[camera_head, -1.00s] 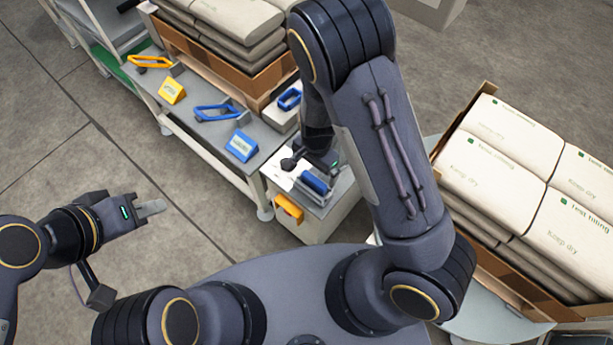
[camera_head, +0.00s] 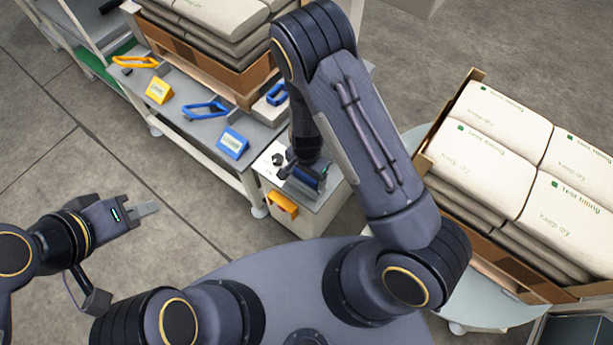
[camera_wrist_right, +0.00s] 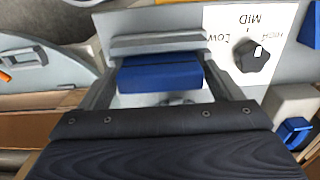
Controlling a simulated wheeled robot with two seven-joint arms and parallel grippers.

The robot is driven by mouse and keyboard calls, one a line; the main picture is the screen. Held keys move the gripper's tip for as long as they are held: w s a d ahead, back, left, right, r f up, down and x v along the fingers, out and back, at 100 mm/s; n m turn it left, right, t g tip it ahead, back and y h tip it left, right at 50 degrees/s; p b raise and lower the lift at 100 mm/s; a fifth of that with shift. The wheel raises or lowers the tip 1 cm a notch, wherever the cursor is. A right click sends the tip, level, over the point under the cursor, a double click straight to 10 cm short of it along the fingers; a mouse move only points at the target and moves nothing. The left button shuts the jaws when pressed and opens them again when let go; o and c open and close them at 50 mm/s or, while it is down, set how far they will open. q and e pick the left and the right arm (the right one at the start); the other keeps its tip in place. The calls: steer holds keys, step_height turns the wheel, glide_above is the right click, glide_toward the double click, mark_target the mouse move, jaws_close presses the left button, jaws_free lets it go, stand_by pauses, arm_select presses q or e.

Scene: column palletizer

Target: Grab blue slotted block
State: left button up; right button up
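The blue slotted block (camera_wrist_right: 160,76) lies in front of a grey bar on the small white control stand, between the two fingers of my right gripper (camera_wrist_right: 165,85) in the right wrist view. The fingers are spread on either side, with a narrow gap seeming to show beside the block. In the head view my right gripper (camera_head: 304,174) is low over the stand and hides most of the block; its slot cannot be made out. My left gripper (camera_head: 145,209) is far from it, over the floor at the left; its finger opening is unclear.
The stand has a dial (camera_wrist_right: 252,55) marked LOW, MID and HIGH, and an orange handle (camera_head: 283,204). A bench beside it holds a blue sign (camera_head: 233,143) and blue frame handle (camera_head: 206,109). A carton of sacks (camera_head: 480,160) stands at the right.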

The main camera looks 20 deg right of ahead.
steer(key=c, duration=0.6)
steer(key=shift+c, duration=0.2)
steer(key=shift+r, duration=0.1)
